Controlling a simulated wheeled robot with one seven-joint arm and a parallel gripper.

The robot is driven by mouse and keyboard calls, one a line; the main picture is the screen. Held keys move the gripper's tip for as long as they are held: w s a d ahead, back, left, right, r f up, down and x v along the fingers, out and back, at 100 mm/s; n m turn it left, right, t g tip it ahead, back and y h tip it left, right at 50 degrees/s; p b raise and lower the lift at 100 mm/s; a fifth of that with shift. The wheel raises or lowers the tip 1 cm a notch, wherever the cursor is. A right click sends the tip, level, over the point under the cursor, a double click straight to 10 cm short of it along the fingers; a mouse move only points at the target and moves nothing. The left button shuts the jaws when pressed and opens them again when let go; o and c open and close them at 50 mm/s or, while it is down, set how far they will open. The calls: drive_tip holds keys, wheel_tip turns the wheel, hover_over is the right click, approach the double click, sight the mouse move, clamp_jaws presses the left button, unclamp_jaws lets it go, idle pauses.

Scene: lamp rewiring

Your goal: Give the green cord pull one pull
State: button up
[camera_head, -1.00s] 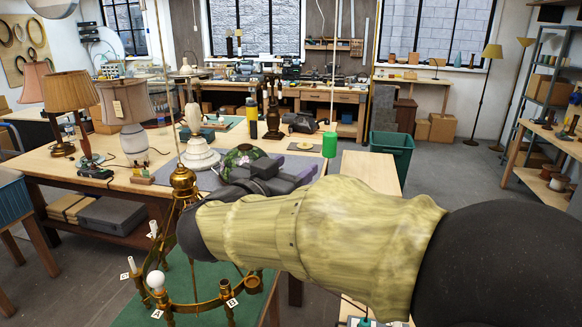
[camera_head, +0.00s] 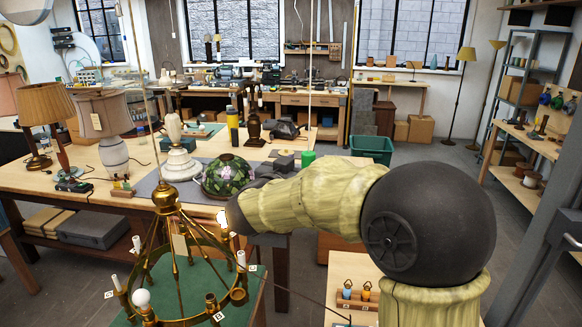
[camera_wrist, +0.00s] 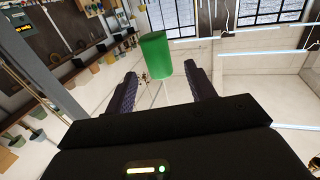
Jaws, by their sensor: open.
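The green cord pull (camera_head: 308,158) is a small green cylinder hanging on a thin pale cord beyond my arm in the head view. In the wrist view the green cord pull (camera_wrist: 155,54) is large and slightly tilted, just beyond and between the fingertips. My gripper (camera_wrist: 160,76) has its two dark fingers spread apart, with nothing held between them. In the head view my gripper is mostly hidden behind my arm; its dark end shows just left of the pull. Whether a finger touches the pull cannot be told.
A stained-glass lamp (camera_head: 228,176) and other lamps crowd the wooden table (camera_head: 120,205). A green bin (camera_head: 372,148) stands behind. A small rack (camera_head: 354,298) is at front right.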

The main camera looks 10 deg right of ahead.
sight(305, 161)
drive_tip(key=p+x, duration=0.1)
drive_tip(key=x, duration=0.3)
drive_tip(key=shift+w+d, duration=0.15)
drive_tip(key=shift+w, duration=0.05)
drive_tip(key=shift+c, duration=0.4)
drive_tip(key=c, duration=1)
drive_tip(key=shift+o, duration=0.2)
drive_tip(key=shift+f+b, duration=0.85)
drive_tip(key=shift+f, duration=0.55)
drive_tip(key=shift+r+p, duration=1.15)
drive_tip(key=shift+r, duration=0.25)
drive_tip(key=o, duration=1)
